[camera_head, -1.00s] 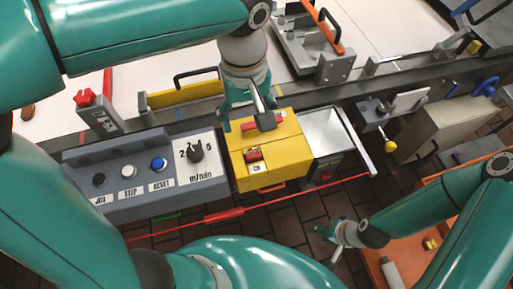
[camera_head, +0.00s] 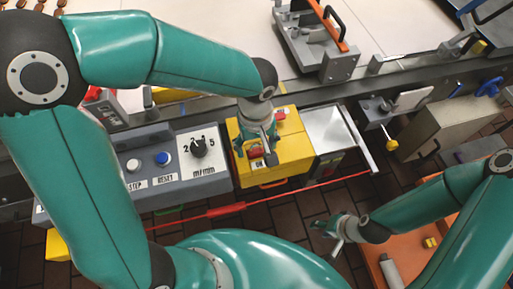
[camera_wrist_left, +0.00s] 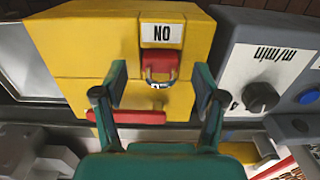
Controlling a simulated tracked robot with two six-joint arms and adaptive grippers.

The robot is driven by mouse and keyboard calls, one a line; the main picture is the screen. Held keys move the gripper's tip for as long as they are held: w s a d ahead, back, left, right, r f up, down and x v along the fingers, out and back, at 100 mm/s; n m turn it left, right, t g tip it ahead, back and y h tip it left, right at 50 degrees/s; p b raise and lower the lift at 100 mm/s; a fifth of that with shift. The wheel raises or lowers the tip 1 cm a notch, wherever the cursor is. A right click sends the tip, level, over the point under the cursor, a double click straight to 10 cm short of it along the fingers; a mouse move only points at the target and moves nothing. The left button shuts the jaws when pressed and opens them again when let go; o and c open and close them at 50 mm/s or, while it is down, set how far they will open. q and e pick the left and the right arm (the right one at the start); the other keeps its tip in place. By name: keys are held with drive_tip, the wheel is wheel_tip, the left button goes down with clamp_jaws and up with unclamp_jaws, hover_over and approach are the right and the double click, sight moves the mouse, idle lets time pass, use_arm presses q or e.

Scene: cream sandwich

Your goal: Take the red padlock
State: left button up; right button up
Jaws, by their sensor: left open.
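The red padlock (camera_head: 254,152) with its silver shackle hangs at the ON label of the yellow box, partly hidden by my left gripper in the head view. In the left wrist view the padlock (camera_wrist_left: 160,66) shows between the fingers. My left gripper (camera_head: 257,157) is open, with one finger on each side of the padlock; it also shows in the left wrist view (camera_wrist_left: 160,78). I cannot tell whether the fingers touch it. My right gripper (camera_head: 330,236) is open and empty at the lower right, away from the box.
The yellow box (camera_head: 294,142) has a red bar (camera_wrist_left: 126,117) on it. A grey control panel (camera_head: 208,188) with buttons and a knob stands to its left, a metal tray (camera_head: 325,130) to its right. A red cord (camera_head: 300,189) runs in front.

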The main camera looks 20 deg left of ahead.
use_arm(q)
drive_tip(key=shift+f, duration=0.15)
drive_tip(key=c, duration=1.3)
